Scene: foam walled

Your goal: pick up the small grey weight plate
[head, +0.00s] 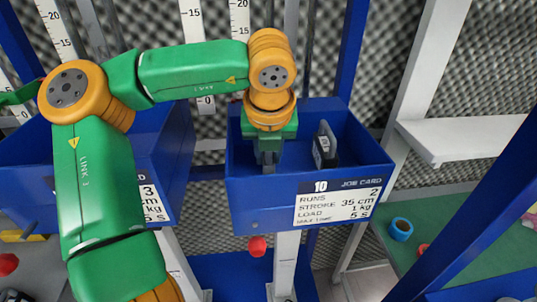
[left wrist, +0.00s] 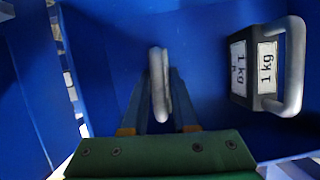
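My left gripper (head: 268,165) points down into the right-hand blue bin (head: 262,215) in the head view. In the left wrist view a grey rounded thing (left wrist: 160,85), seen edge-on, stands upright between my left fingers (left wrist: 160,100); it looks like the small grey weight plate. The fingers stand either side of it, with narrow gaps towards their near ends; contact at the tips is unclear. In the head view the gripper hides the plate. My right gripper is not in view.
A black 1 kg weight with a grey handle (left wrist: 295,65) stands to the right in the same bin, also seen in the head view (head: 325,147). Blue bin walls surround the gripper. Another blue bin (head: 178,160) stands left, behind my arm. A white shelf (head: 460,138) is at right.

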